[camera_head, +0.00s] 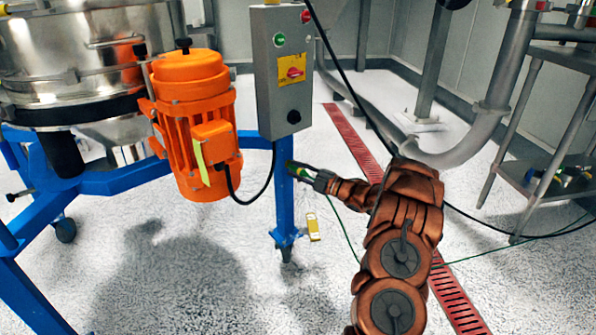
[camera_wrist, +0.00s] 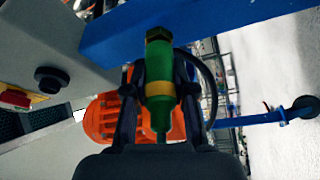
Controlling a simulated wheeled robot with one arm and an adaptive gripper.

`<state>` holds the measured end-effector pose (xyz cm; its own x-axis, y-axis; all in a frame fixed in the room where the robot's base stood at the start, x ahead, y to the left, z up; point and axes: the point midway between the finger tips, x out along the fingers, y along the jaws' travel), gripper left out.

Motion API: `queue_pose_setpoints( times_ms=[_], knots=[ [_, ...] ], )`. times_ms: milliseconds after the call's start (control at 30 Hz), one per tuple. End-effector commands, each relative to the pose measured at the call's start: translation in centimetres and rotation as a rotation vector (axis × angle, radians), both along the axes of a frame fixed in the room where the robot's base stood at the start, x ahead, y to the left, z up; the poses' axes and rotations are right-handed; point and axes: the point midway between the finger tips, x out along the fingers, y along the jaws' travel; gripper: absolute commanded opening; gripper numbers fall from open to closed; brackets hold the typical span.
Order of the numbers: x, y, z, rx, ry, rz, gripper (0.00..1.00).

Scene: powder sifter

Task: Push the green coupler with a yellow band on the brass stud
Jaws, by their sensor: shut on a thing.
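The green coupler with a yellow band (camera_wrist: 160,72) is between the two fingers of my gripper (camera_wrist: 160,100), which is shut on it. A brass hex piece (camera_wrist: 158,34) shows at the coupler's far end, against the blue frame (camera_wrist: 215,22). I cannot tell whether it is the stud or part of the coupler, nor whether the coupler is seated. In the head view, my gripper (camera_head: 310,178) is beside the blue leg below the grey control box, with a bit of the green coupler (camera_head: 292,166) showing at its tip.
The grey control box (camera_head: 283,95) hangs just above my gripper. The orange motor (camera_head: 195,120) and its black cable are to the left. A steel rack (camera_head: 545,185) with several small coloured fittings stands at right. A small yellow thing (camera_head: 313,226) is near the leg's foot.

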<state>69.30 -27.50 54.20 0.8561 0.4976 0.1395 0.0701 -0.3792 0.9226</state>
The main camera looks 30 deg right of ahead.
Motion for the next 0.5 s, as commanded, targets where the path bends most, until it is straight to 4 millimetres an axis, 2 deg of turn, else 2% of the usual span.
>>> queue_pose_setpoints(
  times_ms=[367, 400, 500],
  knots=[
    [0.48, 0.08, 0.04, 0.001, -0.001, 0.000, 0.00],
    [0.46, 0.07, 0.04, 0.001, -0.001, 0.000, 0.29],
    [0.45, 0.06, 0.03, 0.001, -0.001, 0.000, 0.39]
  ],
)
